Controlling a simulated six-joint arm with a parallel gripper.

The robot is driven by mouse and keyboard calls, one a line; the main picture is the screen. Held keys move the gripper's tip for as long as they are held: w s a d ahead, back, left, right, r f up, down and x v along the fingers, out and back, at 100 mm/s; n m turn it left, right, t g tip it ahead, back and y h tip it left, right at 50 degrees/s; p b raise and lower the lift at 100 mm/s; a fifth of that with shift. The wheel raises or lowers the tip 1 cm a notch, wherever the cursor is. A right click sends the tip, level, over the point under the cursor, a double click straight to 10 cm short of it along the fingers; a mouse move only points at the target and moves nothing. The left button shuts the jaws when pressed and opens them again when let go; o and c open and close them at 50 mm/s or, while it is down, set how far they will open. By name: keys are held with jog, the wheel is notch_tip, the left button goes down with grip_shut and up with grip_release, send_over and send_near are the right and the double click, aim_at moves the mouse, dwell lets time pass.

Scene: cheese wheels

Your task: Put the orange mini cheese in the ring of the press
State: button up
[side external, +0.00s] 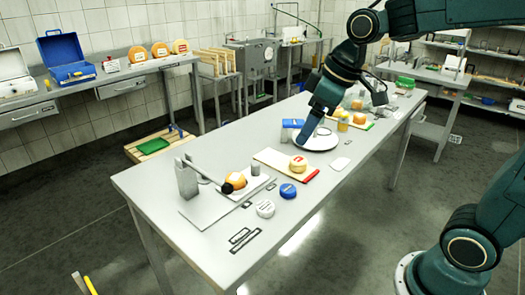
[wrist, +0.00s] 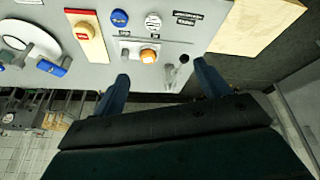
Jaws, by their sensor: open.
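The press has a grey post and a lever with a black knob (side external: 227,189). I cannot tell the ring apart clearly, nor whether the cheese touches it. My gripper (side external: 303,143) is above the bench near a white round plate (side external: 320,141), away from the cheese. In the wrist view my gripper (wrist: 165,86) has its fingers wide apart with nothing between them.
A cream board with a red end (side external: 312,173) holds a yellow cheese with a red label (side external: 299,164). A blue disc (side external: 288,191) and a white disc (side external: 265,209) lie in front. The bench's near left corner is bare.

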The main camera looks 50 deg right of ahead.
jog(key=s+f+m+t+h, duration=0.1)
jog(key=s+m, duration=0.3)
jog(key=s, duration=1.1)
jog(key=shift+s+d+f, duration=0.15)
jog(key=shift+d+f, duration=0.05)
jog(key=shift+f, duration=0.25)
